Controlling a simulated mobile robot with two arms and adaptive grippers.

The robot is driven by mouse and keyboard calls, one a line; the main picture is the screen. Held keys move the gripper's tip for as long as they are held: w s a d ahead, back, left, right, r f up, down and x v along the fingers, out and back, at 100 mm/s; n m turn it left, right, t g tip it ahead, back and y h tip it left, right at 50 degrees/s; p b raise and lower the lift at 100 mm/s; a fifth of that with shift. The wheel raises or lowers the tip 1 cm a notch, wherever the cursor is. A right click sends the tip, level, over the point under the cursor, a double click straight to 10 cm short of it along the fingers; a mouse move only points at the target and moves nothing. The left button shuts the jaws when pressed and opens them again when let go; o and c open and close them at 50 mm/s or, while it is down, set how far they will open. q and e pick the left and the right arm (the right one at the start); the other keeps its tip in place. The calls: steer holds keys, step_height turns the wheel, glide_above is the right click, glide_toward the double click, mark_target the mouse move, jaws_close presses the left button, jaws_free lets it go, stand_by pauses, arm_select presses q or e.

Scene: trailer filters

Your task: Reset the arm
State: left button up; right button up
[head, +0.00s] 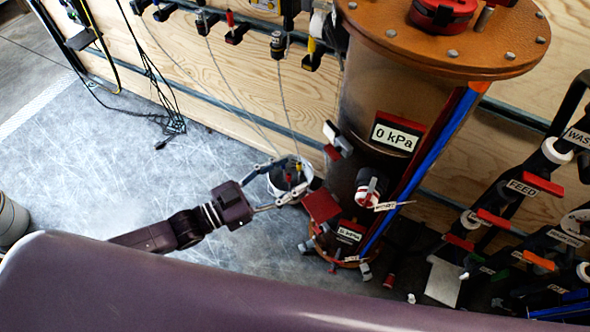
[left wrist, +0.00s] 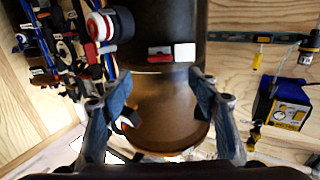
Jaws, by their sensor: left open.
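My left gripper (head: 298,177) reaches in from the left, open, with its two fingers spread apart beside the tall dark filter vessel (head: 372,95). In the left wrist view the open fingers (left wrist: 160,78) frame the vessel's dark body and its orange-brown flange (left wrist: 165,115). Nothing is held between them. My right gripper is not in view.
Red-handled valves and labelled pipes (head: 540,183) crowd the right side. A plywood wall (head: 190,80) with hanging cables and tools stands behind. A 0 kPa label (head: 395,137) is on the vessel. Grey floor (head: 100,170) at the left is mostly clear.

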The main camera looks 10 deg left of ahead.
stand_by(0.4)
arm_select(q)
steer(key=w+a+f+n+y, duration=0.15)
steer(key=a+f+y, duration=0.3)
steer(key=f, duration=0.65)
steer(key=a+f+n+y, duration=0.25)
steer(key=a+f, duration=0.35)
steer(key=f, duration=0.4)
steer(key=s+a+f+n+g+y, duration=0.1)
steer(key=s+a+f+y, duration=0.15)
steer(key=f, duration=0.35)
steer(key=s+a+f+g+y, duration=0.1)
steer(key=s+f+g, duration=0.1)
steer(key=s+f, duration=0.25)
steer(key=s+f+g+y, duration=0.1)
steer(key=s+f, duration=0.4)
steer(key=s, duration=0.5)
steer(key=s+f+n+g+y, duration=0.1)
steer(key=s+f+g, duration=0.3)
steer(key=s, duration=0.7)
steer(key=s+f+n+g+y, duration=0.1)
steer(key=s+f+g, duration=0.2)
steer(key=s+f, duration=0.4)
steer(key=s, duration=0.3)
steer(key=shift+s+f, duration=0.15)
steer(key=shift+f, duration=0.2)
